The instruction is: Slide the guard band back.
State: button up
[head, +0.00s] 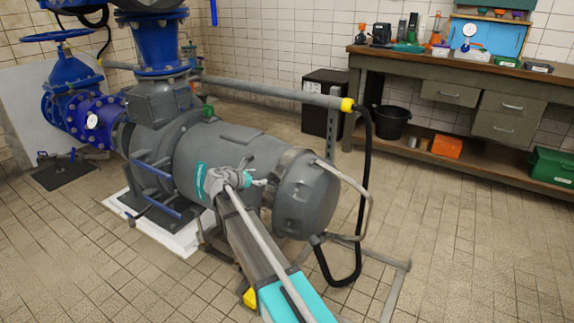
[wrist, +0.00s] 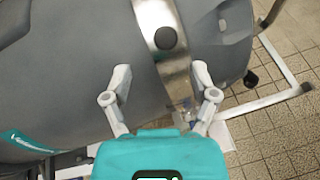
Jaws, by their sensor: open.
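The guard band (wrist: 153,14) is a shiny metal strip around the grey motor (wrist: 75,65), close to its end cover. A dark round knob (wrist: 165,38) sits on the band. In the head view the band (head: 287,163) shows as a lighter ring near the motor's right end. My gripper (wrist: 161,74) is open, with one finger on each side of the band in the picture and the knob ahead of the gap. Nothing is between the fingers that I can see as held. Contact with the motor cannot be told. In the head view my gripper (head: 250,179) is at the motor's near side.
A metal tube frame (head: 368,200) and a black hose (head: 357,265) stand around the motor's right end. Blue pipework (head: 90,118) is at the left. A workbench (head: 440,68) with tools and a black bucket (head: 390,122) are behind. The tiled floor at front right is clear.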

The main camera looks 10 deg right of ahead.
jog(key=p+v, duration=0.2)
jog(key=v, duration=0.4)
jog(key=s+d+r+m+g+y+p, duration=0.3)
jog(key=s+d+r+m+p, duration=0.2)
jog(key=p, duration=0.7)
jog(key=s+d+r+m+g+y+p, duration=0.3)
jog(key=s+r+m+p, duration=0.6)
jog(key=s+p, duration=0.3)
jog(key=shift+s+d+r+m, duration=0.25)
jog(key=shift+s+d+m, duration=0.25)
jog(key=shift+s+d, duration=0.55)
jog(key=shift+s+a, duration=0.15)
jog(key=shift+f, duration=0.1)
